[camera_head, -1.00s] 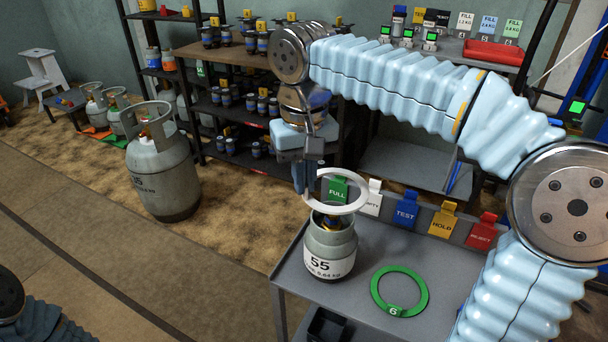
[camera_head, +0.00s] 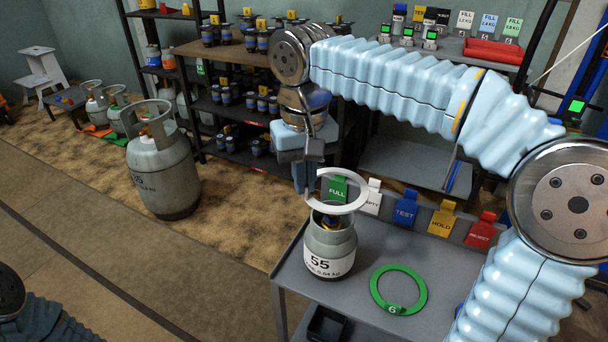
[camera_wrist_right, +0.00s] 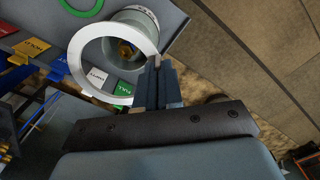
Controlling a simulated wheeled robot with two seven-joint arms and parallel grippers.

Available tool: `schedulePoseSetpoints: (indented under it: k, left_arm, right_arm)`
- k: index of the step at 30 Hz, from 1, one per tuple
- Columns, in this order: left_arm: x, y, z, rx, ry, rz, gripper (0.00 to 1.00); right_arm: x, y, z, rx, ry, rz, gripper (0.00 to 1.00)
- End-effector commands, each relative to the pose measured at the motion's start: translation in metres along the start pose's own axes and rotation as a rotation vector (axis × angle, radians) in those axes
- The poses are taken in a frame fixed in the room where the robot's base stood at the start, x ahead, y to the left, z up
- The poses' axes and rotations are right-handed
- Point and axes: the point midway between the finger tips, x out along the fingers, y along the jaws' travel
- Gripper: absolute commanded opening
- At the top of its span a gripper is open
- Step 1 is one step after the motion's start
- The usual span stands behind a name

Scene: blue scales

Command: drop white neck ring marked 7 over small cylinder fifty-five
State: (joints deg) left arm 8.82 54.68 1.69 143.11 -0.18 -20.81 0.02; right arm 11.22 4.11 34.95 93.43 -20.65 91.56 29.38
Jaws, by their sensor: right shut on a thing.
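The white neck ring (camera_head: 318,202) is held by its edge in my right gripper (camera_head: 305,192), just above and around the top of small cylinder fifty-five (camera_head: 330,245) as seen in the head view. The cylinder is grey, with a white label reading 55, and stands upright on the grey table. In the right wrist view the white ring (camera_wrist_right: 80,67) is in the fingertips (camera_wrist_right: 156,68), with the cylinder (camera_wrist_right: 137,17) behind it, partly off to one side of its opening. I cannot read a 7 on the ring. My left gripper is out of view.
A green ring marked 6 (camera_head: 374,293) lies on the grey table (camera_head: 345,315) right of the cylinder. Coloured tags, including blue TEST (camera_head: 404,212) and red REJECT (camera_head: 481,231), stand along its back edge. A large grey cylinder (camera_head: 160,170) stands on the floor to the left.

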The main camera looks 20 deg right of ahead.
Motion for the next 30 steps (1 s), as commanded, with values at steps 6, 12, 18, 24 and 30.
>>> schedulePoseSetpoints:
  k: [6, 12, 18, 24, 30]
  left_arm:
    - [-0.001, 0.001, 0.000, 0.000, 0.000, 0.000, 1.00]
    - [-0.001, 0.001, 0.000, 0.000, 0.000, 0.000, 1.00]
    - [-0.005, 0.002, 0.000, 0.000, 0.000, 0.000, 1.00]
    - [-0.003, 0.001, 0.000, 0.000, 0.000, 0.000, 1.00]
    - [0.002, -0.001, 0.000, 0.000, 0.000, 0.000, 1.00]
  right_arm:
    - [0.000, 0.000, 0.000, 0.000, 0.000, 0.000, 0.00]
    - [0.000, 0.000, 0.000, -0.001, 0.000, 0.000, 0.00]
    - [-0.002, -0.001, 0.001, -0.002, 0.000, 0.001, 0.00]
    - [0.002, 0.000, 0.001, -0.001, -0.001, 0.001, 0.00]
    - [0.009, 0.000, 0.001, -0.001, 0.000, 0.000, 0.00]
